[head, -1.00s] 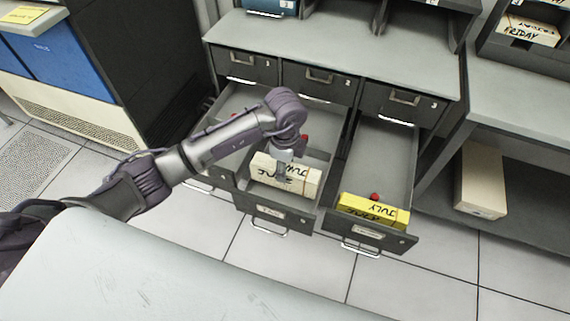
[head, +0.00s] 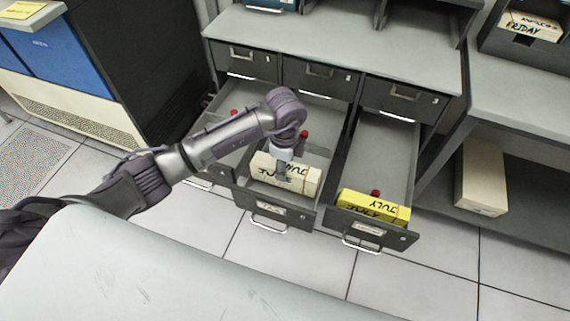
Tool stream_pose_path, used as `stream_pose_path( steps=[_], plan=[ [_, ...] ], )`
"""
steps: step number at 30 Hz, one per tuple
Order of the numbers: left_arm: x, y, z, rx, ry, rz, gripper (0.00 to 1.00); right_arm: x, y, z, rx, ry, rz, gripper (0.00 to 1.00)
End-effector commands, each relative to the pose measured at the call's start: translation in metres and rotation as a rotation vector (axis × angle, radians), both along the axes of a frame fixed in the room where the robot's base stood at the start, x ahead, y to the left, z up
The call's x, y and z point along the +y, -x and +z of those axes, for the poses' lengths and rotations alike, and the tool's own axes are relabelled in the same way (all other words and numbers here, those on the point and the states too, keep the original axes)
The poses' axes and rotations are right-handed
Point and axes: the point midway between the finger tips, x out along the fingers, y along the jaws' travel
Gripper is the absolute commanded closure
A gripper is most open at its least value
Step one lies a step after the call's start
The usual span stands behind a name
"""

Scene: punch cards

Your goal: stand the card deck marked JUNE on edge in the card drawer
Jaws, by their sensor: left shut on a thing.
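The cream card deck marked JUNE (head: 302,181) is in the front of the open middle card drawer (head: 253,209), its lettering upside down to me. It appears to stand on edge just behind the drawer front. My left gripper (head: 283,174) comes down from above and is shut on the deck, hiding part of its marking. Whether the deck's underside touches the drawer floor is hidden. My right gripper is not in view.
The open right drawer (head: 397,160) holds a yellow JULY deck (head: 372,208) with a red knob behind it. A left drawer is also open, partly behind my arm. Closed drawers (head: 318,79) are above. A cream box (head: 482,178) stands on the right lower shelf.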

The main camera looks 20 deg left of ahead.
Motion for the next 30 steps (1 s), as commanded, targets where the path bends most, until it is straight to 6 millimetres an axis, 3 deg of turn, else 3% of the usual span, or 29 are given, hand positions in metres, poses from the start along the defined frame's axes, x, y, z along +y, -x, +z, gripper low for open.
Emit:
stream_pose_path(
  steps=[15,27,28,30],
  plan=[
    [0.0,-0.001,-0.036,-0.002,0.001,-0.001,1.0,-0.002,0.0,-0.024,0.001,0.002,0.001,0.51],
    [-0.001,-0.001,-0.039,-0.002,0.002,0.0,1.0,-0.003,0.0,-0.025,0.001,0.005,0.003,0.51],
    [-0.001,-0.001,-0.039,-0.002,0.002,0.0,0.54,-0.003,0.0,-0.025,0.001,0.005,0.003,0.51],
    [-0.001,-0.001,-0.039,-0.002,0.002,-0.001,0.42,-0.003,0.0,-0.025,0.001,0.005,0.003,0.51]
  ],
)
